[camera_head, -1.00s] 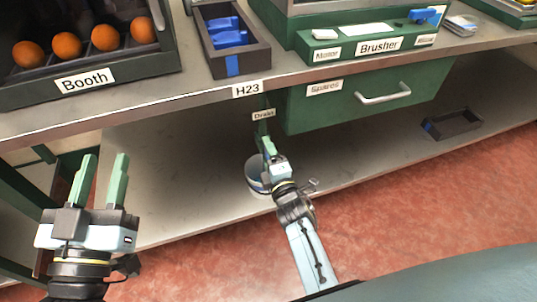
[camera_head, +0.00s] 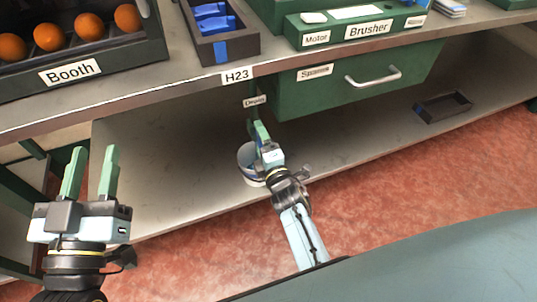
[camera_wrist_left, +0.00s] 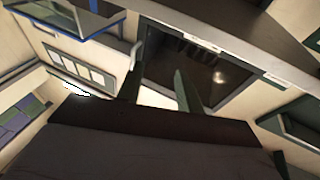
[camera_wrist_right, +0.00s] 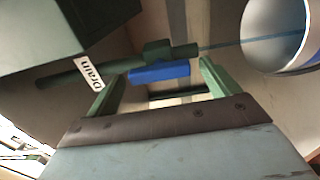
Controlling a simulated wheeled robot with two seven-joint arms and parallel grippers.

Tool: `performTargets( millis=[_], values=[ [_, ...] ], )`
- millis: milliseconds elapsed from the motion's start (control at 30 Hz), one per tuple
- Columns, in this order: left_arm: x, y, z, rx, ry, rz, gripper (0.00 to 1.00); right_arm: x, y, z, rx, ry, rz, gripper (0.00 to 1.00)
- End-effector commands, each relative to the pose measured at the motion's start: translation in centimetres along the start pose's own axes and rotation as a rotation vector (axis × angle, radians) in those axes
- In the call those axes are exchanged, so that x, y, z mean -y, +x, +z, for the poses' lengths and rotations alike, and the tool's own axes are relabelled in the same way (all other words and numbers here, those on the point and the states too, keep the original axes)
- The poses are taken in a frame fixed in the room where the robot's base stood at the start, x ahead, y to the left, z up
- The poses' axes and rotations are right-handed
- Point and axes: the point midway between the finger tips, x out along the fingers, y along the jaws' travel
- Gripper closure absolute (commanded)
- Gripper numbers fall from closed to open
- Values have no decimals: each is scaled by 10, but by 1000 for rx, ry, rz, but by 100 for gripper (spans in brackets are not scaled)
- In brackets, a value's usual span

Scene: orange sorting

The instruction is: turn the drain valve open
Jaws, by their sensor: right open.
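The drain valve shows in the right wrist view as a green pipe and body (camera_wrist_right: 157,50) with a blue lever (camera_wrist_right: 160,72) lying roughly along the pipe. A white "Drain" label (camera_wrist_right: 90,75) hangs on the pipe; it also shows under the shelf in the head view (camera_head: 255,102). My right gripper (camera_wrist_right: 160,84) is open, with its fingers on either side of the lever's ends. I cannot tell whether they touch it. In the head view my right gripper (camera_head: 261,131) is below the label and hides the lever. My left gripper (camera_head: 90,172) is open and empty at the left.
A white bucket (camera_wrist_right: 280,35) stands beside the valve on the lower shelf (camera_head: 160,190). A green "Spares" drawer (camera_head: 310,95) hangs just right of the valve. The worktop edge (camera_head: 180,90) is above. A dark tray (camera_head: 443,107) lies farther right on the lower shelf.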

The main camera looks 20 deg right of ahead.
Motion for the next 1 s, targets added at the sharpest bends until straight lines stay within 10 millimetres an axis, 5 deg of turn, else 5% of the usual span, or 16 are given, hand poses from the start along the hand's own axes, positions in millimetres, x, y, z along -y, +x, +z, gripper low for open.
performTargets(
  millis=[367, 700, 1000],
  values=[
    [12, -15, 56, 366, 12, -30, 64, -1, -44, 0, 1, 2, -4, 13],
    [25, -55, 104, 741, 16, -64, 64, -1, -94, 0, 1, 0, -3, 13],
    [31, -89, 126, 962, 12, -85, 64, -1, -126, 0, 1, 0, -2, 13]
  ],
)
